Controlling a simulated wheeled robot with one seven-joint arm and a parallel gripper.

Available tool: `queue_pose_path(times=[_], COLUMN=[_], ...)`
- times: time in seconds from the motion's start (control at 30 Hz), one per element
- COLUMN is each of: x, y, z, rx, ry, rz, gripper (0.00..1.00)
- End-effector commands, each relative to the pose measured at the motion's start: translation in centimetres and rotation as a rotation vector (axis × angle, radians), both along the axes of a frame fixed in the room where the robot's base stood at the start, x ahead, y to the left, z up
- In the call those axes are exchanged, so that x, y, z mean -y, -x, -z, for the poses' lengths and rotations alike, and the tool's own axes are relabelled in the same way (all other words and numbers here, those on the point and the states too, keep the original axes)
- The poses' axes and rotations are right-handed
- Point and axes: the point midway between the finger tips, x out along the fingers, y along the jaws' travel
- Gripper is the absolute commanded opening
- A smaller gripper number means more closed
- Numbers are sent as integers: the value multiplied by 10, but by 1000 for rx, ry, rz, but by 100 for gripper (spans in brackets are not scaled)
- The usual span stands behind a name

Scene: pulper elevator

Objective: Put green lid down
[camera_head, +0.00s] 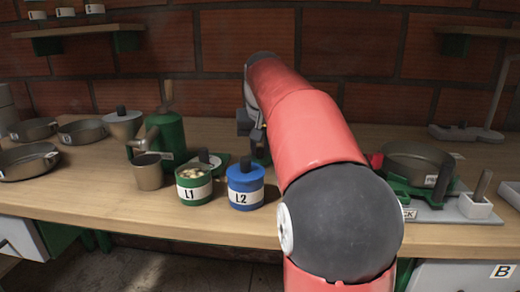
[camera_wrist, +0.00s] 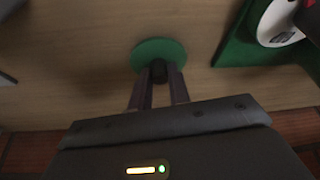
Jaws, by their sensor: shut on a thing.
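The green lid (camera_wrist: 158,50) is a round disc with a dark knob, in the middle of the wrist view. My gripper (camera_wrist: 158,78) is shut on its knob and holds it over the wooden tabletop; I cannot tell whether the lid touches the wood. In the head view my arm hides most of my gripper and the lid, behind the blue canister. The green canister L1 (camera_head: 194,189) stands open near the front edge, with pale pieces inside. The blue canister L2 (camera_head: 245,187) stands right of it, with its blue lid on.
A green base (camera_wrist: 238,48) with a white round part lies beside the lid. A green grinder-like machine (camera_head: 166,134) and a grey cup (camera_head: 148,172) stand left of L1. Pans (camera_head: 82,131) are at the far left. A green stand with a pan (camera_head: 413,165) is at right.

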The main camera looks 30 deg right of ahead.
Motion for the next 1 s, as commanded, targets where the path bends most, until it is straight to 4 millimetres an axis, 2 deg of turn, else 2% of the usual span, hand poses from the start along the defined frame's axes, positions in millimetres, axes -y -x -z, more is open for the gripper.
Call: queue_pose_path(times=[0.1,0.13,0.3,0.53,0.67,0.77,1.0], x=[0,0,0,0,0,-2,-9], y=[0,0,0,0,1,6,24], z=[4,4,3,3,-4,-18,-67], rx=[0,0,0,0,1,4,4], ry=[0,0,0,0,0,1,1], rz=[0,0,0,0,0,0,0], gripper=[0,20,40,40,40,40,40])
